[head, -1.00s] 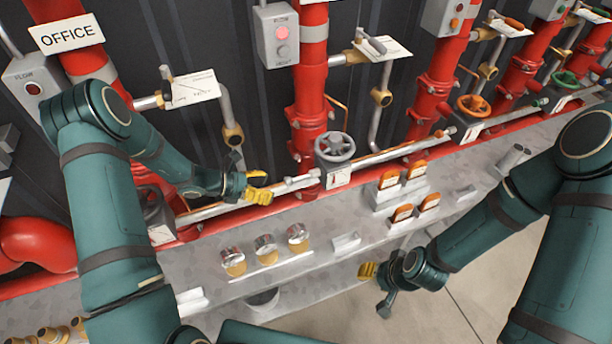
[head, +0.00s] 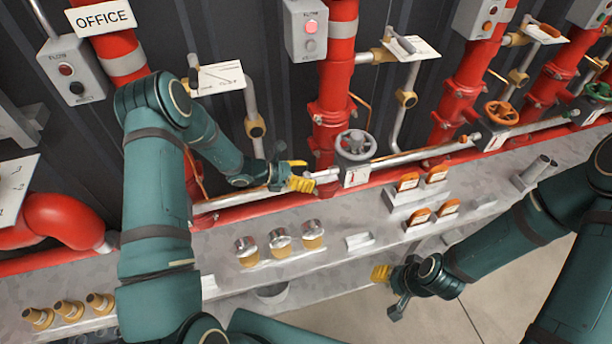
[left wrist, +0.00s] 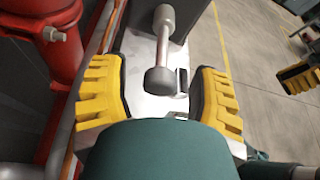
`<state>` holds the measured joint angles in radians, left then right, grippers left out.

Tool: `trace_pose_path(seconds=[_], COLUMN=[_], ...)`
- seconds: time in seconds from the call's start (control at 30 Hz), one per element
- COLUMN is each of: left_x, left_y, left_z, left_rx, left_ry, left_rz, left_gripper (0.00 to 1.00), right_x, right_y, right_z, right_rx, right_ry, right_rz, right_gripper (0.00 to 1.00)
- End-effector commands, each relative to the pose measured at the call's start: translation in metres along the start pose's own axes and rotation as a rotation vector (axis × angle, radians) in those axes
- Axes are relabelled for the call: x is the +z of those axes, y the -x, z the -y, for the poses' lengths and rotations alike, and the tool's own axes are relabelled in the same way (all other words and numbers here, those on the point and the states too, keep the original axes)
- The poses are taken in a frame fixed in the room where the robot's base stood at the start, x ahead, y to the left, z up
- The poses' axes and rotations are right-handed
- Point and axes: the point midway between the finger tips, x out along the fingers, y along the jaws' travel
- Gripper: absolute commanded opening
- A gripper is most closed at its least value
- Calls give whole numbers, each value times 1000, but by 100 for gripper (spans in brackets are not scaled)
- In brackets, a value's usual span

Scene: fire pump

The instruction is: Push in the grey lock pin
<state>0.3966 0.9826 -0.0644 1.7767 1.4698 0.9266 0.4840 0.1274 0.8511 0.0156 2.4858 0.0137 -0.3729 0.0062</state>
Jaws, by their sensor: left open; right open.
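The grey lock pin (head: 326,176) lies level, left of the grey handwheel (head: 355,145). In the left wrist view the pin (left wrist: 163,50) is a light rod with a darker round knob pointing toward me. My left gripper (head: 301,174) is open at the pin's knob end. In the left wrist view its yellow fingers (left wrist: 160,88) stand on either side of the knob, with a gap on each side. My right gripper (head: 388,290) is open and empty, low in front of the bench, far from the pin.
Red pipes (head: 338,85) rise behind the pin. The grey bench (head: 215,240) below carries brass-and-silver caps (head: 280,243) and orange-topped blocks (head: 419,215). Open floor (head: 500,285) lies in front of the bench.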

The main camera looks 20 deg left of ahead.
Motion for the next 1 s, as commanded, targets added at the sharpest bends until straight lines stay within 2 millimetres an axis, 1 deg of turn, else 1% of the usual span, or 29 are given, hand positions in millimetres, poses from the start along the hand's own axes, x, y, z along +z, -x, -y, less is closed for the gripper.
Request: trace_pose_path(seconds=[0.03, 0.07, 0.1, 0.17, 0.2, 0.23, 0.37, 0.43, 0.6, 0.67, 0.9, 0.93, 0.97, 1.0], left_x=[0, 0, 0, 0, 0, 0, 0, 1, 8, 11, 14, 14, 14, 14], left_y=[0, 0, 0, 0, 0, 0, 0, -4, -26, -31, -32, -32, -32, -32], left_z=[0, 0, 0, 0, 0, 0, 0, 0, 0, 0, 0, 0, 0, 0], left_rx=[0, 0, 0, 0, 0, 0, 0, -1, -1, -1, -1, -1, -1, -1], left_ry=[0, 0, 0, 0, 0, 0, 0, -1, -3, -2, -1, -1, -1, -1], left_rz=[0, 0, 0, 0, 0, 0, -1, 0, -1, 0, 0, 0, 0, 0], left_gripper=[61, 56, 42, 21, 7, 0, 0, 0, 0, 0, 0, 33, 44, 58], right_x=[0, 0, 0, 0, 0, 0, 0, 0, 4, 5, 5, 5, 5, 5], right_y=[0, 0, 0, 0, 0, 0, 0, -2, -10, -11, -10, -10, -10, -9], right_z=[0, 0, 0, 0, 0, 0, 0, -1, -4, -4, -4, -4, -4, -4], right_rx=[0, 0, 0, 0, 0, 0, 0, 0, -1, -1, -1, -1, -1, -1], right_ry=[0, 0, 0, 0, 0, 0, 0, 0, 2, 3, 3, 3, 3, 3], right_rz=[0, 0, 0, 0, 0, 0, 0, 0, 8, 10, 10, 10, 10, 10], right_gripper=[47, 47, 47, 47, 47, 47, 47, 47, 47, 47, 47, 47, 47, 47])
